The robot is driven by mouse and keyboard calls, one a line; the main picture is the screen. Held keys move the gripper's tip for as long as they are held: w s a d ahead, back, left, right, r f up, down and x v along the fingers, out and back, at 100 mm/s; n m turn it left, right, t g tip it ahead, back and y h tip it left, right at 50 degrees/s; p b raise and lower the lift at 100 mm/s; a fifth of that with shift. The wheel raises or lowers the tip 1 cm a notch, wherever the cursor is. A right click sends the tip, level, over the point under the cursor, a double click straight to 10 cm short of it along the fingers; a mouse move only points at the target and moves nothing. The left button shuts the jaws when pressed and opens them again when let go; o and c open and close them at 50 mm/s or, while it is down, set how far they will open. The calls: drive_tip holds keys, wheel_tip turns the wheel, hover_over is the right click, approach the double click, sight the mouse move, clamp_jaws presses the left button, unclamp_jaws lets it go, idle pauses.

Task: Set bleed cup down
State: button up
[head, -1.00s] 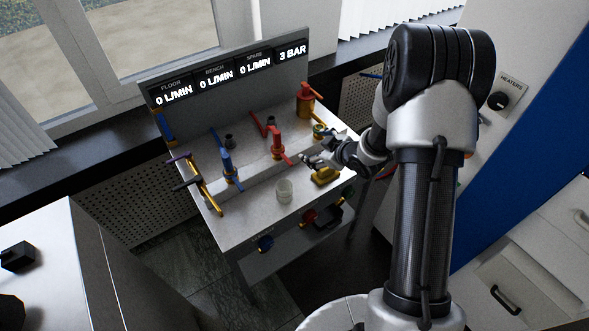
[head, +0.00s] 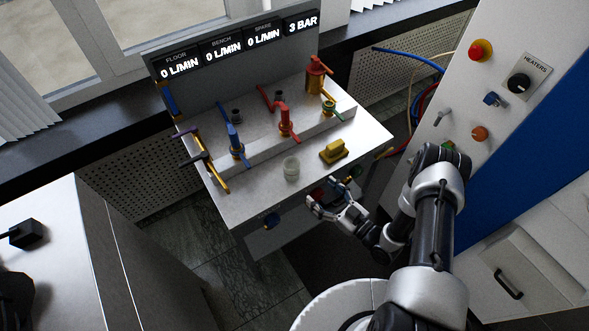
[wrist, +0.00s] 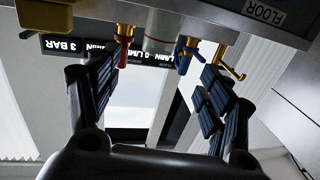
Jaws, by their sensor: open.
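The bleed cup, a small translucent whitish cup (head: 291,168), stands upright on the bench top (head: 251,198) near its front edge. My gripper (head: 324,194) is open and empty in front of the bench, below and to the right of the cup in the head view. It is apart from the cup. In the wrist view the two black fingers of my gripper (wrist: 154,95) are spread wide with nothing between them.
A yellow block-like piece (head: 333,151) sits right of the cup. Blue (head: 235,141) and red (head: 285,121) valves stand behind it. A grey display panel (head: 235,45) rises at the back. Knobs and hoses are below and to the right. A cabinet with a HEATERS knob (head: 519,83) stands right.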

sight(298, 172)
drive_tip(key=b+x, duration=0.3)
drive_tip(key=x, duration=1.1)
drive_tip(key=shift+w+a+f, duration=0.15)
drive_tip(key=shift+a, duration=0.05)
drive_tip(key=shift+c, duration=0.3)
drive_tip(key=c, duration=1.2)
